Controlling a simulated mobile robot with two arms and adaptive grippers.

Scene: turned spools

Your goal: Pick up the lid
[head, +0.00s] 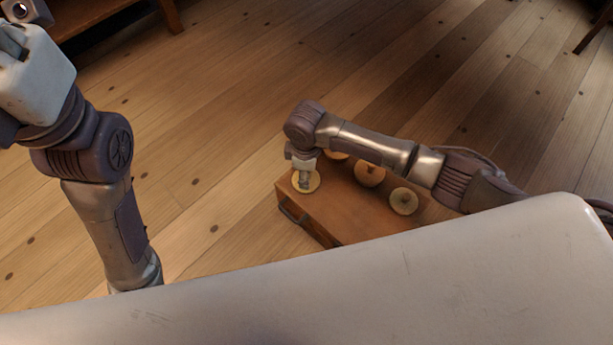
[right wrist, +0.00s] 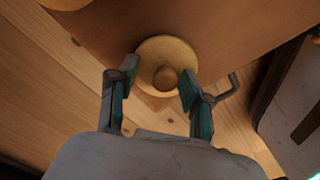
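A round pale wooden piece with a central knob, which looks like the lid (right wrist: 165,50), lies near the edge of a brown wooden box top. It also shows in the head view (head: 314,186), partly covered by my right gripper (head: 304,184). In the right wrist view my right gripper (right wrist: 160,80) is open, with one finger on each side of the knob. A gap shows between the left finger and the knob; contact on the right side is unclear. My left arm rises at the left, and its fingers cannot be made out.
The wooden box (head: 345,208) stands on the plank floor, with a dark handle (head: 293,213) on its side. Other round turned pieces (head: 370,174) (head: 404,201) sit on its top, one partly behind my right arm. Open floor surrounds the box; dark furniture stands at the top left.

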